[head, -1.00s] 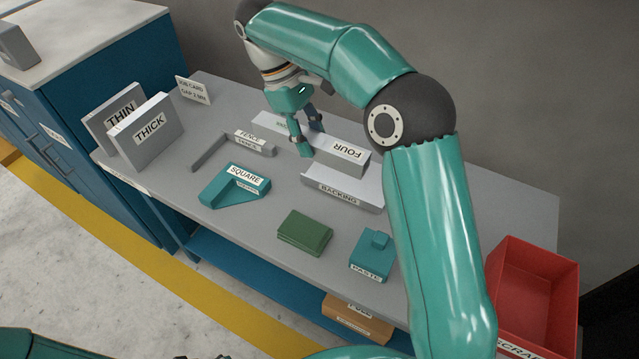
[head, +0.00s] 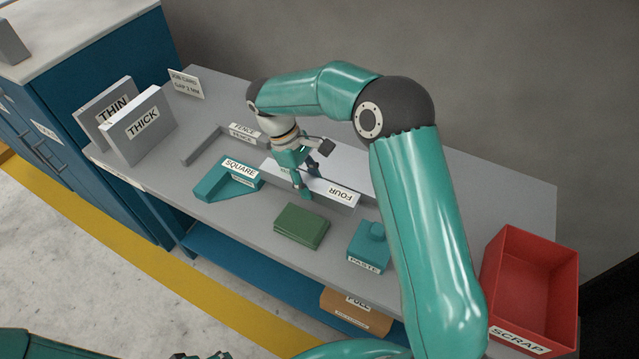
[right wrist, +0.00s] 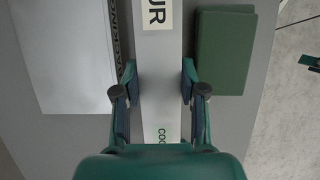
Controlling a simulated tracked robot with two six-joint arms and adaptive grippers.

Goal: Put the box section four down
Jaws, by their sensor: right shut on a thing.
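The box section four (head: 325,193) is a long pale grey bar labelled FOUR. My right gripper (head: 302,190) is shut across it, and the right wrist view shows a finger on each long side of the bar (right wrist: 158,105). My left gripper does not show clearly.
The teal SQUARE (head: 225,182) and the grey FENCE (head: 215,147) are left of the bar. The teal PASTE pot (head: 369,247) is at the right front. THIN and THICK blocks (head: 140,127) stand at the far left. A red SCRAP bin (head: 528,285) stands at the right.

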